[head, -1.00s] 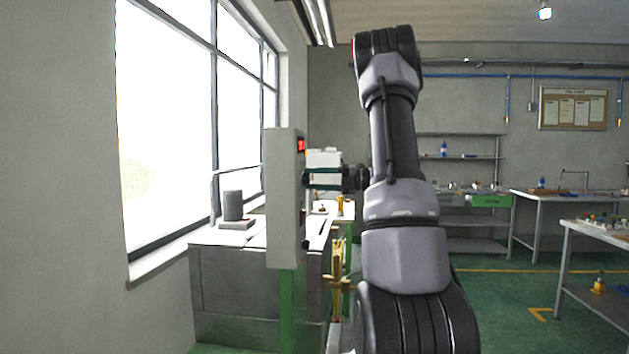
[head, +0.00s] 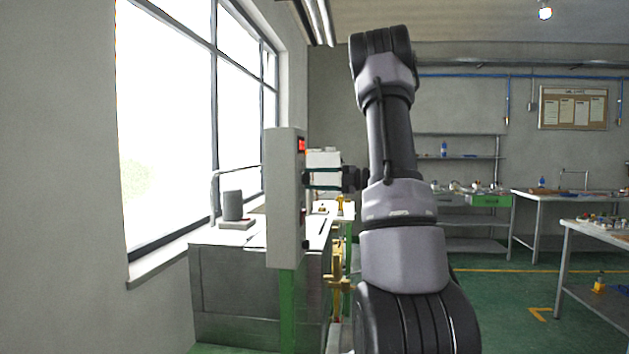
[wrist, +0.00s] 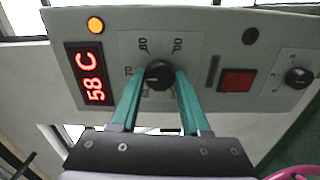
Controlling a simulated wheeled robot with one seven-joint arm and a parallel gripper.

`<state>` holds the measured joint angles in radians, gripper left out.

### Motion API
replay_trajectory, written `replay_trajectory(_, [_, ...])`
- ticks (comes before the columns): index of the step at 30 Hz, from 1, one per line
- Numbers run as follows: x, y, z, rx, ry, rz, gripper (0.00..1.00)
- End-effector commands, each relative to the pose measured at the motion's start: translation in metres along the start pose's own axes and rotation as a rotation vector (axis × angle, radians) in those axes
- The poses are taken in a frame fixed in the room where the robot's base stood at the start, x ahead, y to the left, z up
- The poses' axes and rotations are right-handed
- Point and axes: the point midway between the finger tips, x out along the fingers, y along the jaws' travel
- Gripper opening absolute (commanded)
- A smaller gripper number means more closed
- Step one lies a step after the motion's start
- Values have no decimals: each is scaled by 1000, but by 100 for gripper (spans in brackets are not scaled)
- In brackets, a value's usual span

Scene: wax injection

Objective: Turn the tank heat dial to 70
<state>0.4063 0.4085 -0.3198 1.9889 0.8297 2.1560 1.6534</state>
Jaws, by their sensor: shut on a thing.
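The control panel (wrist: 215,50) fills much of the wrist view, tilted. It is the pale upright box (head: 284,200) in the head view, seen nearly edge-on. The black round heat dial (wrist: 159,70) sits in the middle of a scale with small numbers, too blurred to read surely. A red display (wrist: 89,75) left of the dial reads 58 C. My gripper (wrist: 160,78) is shut on the dial, one teal finger on each side. In the head view my gripper (head: 309,179) reaches the panel face from the right, and the dial is hard to make out there.
The panel also has an orange lamp (wrist: 95,25), a red switch (wrist: 237,81) and a smaller black knob (wrist: 299,77) to the right. A metal bench (head: 240,285) stands behind the panel under the window. Worktables (head: 590,232) stand far right, with open floor between.

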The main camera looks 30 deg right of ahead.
Motion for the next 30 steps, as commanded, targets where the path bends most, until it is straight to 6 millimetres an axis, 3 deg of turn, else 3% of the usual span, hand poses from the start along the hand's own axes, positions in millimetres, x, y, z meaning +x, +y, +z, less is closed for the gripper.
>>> replay_trajectory(3, [-1,-1,0,0,-2,-2,0])
replay_trajectory(4, [-1,-1,0,0,-2,-2,54])
replay_trajectory(6, [-1,-1,0,0,-2,-1,76])
replay_trajectory(15, [-1,0,0,-1,-1,-1,76])
replay_trajectory(19, [-10,0,1,0,-2,-1,76])
replay_trajectory(30, [-81,0,1,0,-5,-1,76])
